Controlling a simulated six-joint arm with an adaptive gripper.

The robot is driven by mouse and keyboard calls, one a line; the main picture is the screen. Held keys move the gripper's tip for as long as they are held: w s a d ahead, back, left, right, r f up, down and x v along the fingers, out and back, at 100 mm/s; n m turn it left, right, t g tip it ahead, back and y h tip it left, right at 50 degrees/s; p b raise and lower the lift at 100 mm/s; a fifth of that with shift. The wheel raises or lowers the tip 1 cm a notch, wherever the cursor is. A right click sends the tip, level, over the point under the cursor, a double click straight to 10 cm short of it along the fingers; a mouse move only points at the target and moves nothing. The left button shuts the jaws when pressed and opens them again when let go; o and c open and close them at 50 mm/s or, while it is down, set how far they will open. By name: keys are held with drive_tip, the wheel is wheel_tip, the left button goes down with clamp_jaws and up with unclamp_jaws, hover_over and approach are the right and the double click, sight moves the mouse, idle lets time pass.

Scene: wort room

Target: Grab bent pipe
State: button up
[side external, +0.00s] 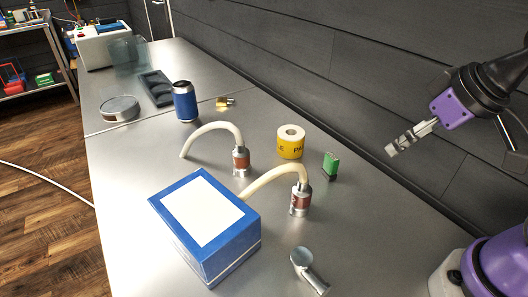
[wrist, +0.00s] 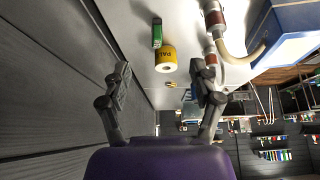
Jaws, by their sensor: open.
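A short silver bent pipe (side external: 312,275) lies on the near part of the metal table in the side external view, right of the blue box. I cannot make it out in the wrist view. My gripper (side external: 394,150) is raised at the right, up and to the right of the pipe and well apart from it. In the wrist view my gripper (wrist: 163,68) has its two fingers spread wide with nothing between them.
Two curved cream hoses with silver-and-brown fittings (side external: 241,160) (side external: 300,198) stand mid-table. A blue box (side external: 238,242) with a white top is beside them. A yellow tape roll (side external: 290,148) and green lighter (side external: 331,165) are near the wall. A blue can (side external: 185,102) stands farther back.

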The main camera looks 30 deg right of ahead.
drive_tip(key=shift+a, duration=0.1)
drive_tip(key=a+f+g, duration=0.1)
drive_tip(key=a+g, duration=0.1)
drive_tip(key=a, duration=0.4)
drive_tip(key=w+a+f+g, duration=0.1)
drive_tip(key=a+f, duration=0.1)
drive_tip(key=a, duration=0.4)
drive_tip(key=a+f+g, duration=0.2)
drive_tip(key=a, duration=0.4)
drive_tip(key=shift+w+a+f+n+g, duration=0.1)
drive_tip(key=shift+w+f+n+g, duration=0.1)
drive_tip(key=shift+n+g, duration=0.15)
hover_over(300, 255)
drive_tip(key=f, duration=0.4)
drive_tip(key=shift+w+d+f, duration=0.15)
drive_tip(key=shift+d+f, duration=0.15)
drive_tip(key=shift+f, duration=0.05)
drive_tip(key=f, duration=0.5)
drive_tip(key=shift+a+f, duration=0.25)
drive_tip(key=shift+f, duration=0.1)
clamp_jaws()
